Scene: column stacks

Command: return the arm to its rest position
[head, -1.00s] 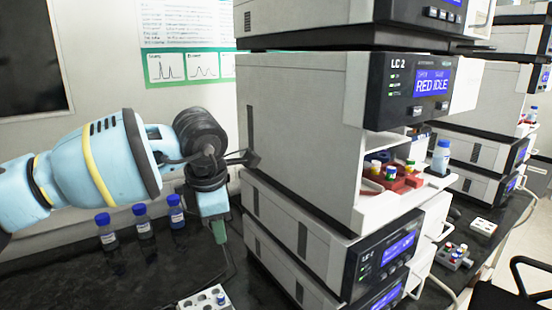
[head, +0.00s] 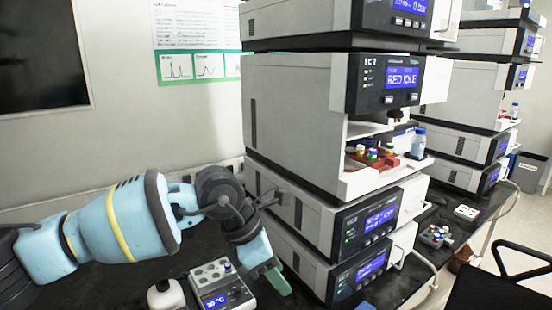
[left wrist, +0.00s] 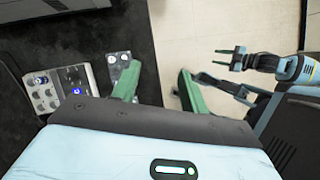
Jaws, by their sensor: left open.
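My left arm comes in from the left in the head view, bent low over the dark bench. Its gripper (head: 277,280) points down in front of the lower LC 2 units, with one green finger showing. In the left wrist view the two green fingers (left wrist: 158,86) stand wide apart with nothing between them. My right gripper (left wrist: 228,60) shows at the upper right of the left wrist view, its two dark prongs apart and empty. The right arm is not seen in the head view.
The LC 2 stack (head: 295,110) stands close beside my left gripper. Its open bay holds a red vial rack (head: 372,160) and a blue-capped bottle (head: 418,143). A block with a blue display (head: 216,285) sits by the gripper. A chair (head: 520,262) is at right.

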